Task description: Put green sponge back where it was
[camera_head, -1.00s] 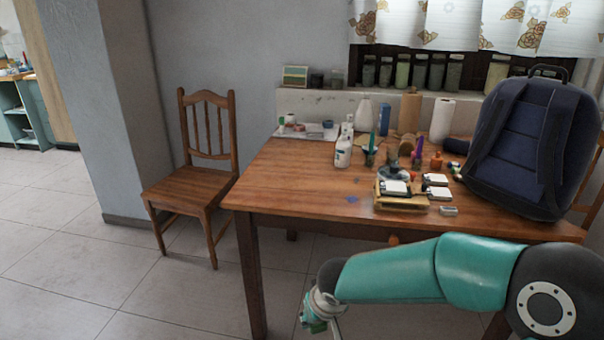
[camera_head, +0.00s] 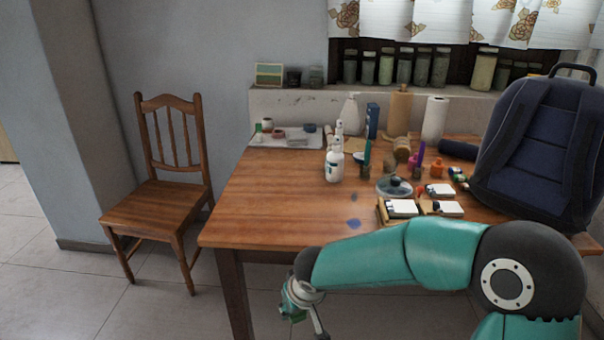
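My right arm comes in from the right, in front of the table. Its gripper (camera_head: 304,314) hangs low at the bottom edge of the picture, before the table's front edge and below the tabletop. A small patch of green shows at the gripper. I cannot tell whether it is the green sponge or part of the gripper, nor whether the fingers are shut. I cannot make out a green sponge for certain on the wooden table (camera_head: 265,205). My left gripper is not in view.
A white spray bottle (camera_head: 334,163), a glass lid (camera_head: 393,188) and small boxes with white tops (camera_head: 401,208) stand on the table. A tray (camera_head: 285,140) lies back left, a blue backpack (camera_head: 540,150) right. A chair (camera_head: 165,200) stands left. The table's left front is mostly clear.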

